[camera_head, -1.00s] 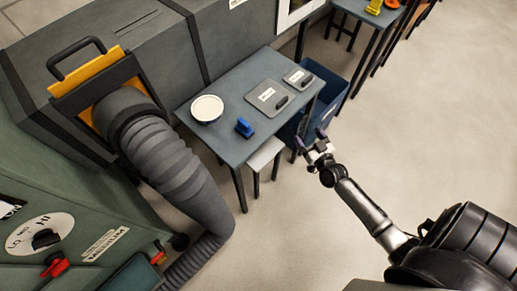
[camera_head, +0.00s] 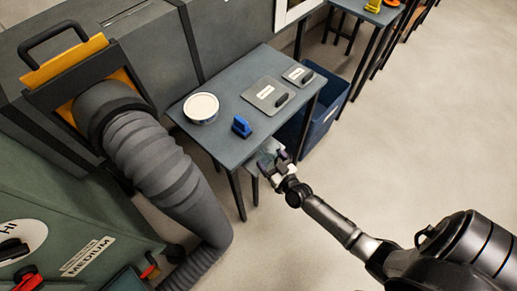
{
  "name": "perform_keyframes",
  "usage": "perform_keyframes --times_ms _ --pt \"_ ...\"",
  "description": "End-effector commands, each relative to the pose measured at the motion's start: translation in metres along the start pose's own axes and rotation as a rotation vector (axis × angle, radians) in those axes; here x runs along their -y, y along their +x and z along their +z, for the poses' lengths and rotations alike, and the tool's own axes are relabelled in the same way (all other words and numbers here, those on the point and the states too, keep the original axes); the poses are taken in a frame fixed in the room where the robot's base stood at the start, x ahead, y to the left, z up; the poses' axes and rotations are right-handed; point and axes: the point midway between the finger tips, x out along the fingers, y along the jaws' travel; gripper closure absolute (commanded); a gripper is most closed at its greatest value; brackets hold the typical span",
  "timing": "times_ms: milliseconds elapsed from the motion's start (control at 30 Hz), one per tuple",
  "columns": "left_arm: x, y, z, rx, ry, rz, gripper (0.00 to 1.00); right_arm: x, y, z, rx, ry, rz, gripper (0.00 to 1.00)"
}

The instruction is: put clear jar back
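My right gripper (camera_head: 274,162) is at the front right edge of the small grey table (camera_head: 228,146), over or beside a pale stool (camera_head: 256,160) under it. Its two dark fingertips stand apart, and I see nothing certain between them. A round white-topped container (camera_head: 201,108) stands on the table's left part. I cannot make out a clear jar for sure; a pale, translucent-looking patch by the fingers may be the stool. My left gripper is not in view.
On the table are a blue block-like item (camera_head: 241,126) and two grey plates with dark handles (camera_head: 268,95) (camera_head: 298,75). A blue bin (camera_head: 325,118) stands right of the table. A thick grey hose (camera_head: 155,160) runs at left.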

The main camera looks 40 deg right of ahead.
Motion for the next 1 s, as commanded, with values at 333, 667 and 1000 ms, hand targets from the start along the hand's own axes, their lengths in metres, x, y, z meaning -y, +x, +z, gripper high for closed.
perform_keyframes --times_ms 333,667,1000 --pt "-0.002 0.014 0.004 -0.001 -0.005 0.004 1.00 0.000 0.039 0.001 0.001 0.001 0.000 0.44" --pt "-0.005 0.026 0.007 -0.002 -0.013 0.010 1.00 0.000 0.064 0.002 -0.002 0.002 0.001 0.44" --pt "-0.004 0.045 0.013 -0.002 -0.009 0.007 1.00 -0.001 0.080 0.016 0.001 0.001 0.001 0.44"
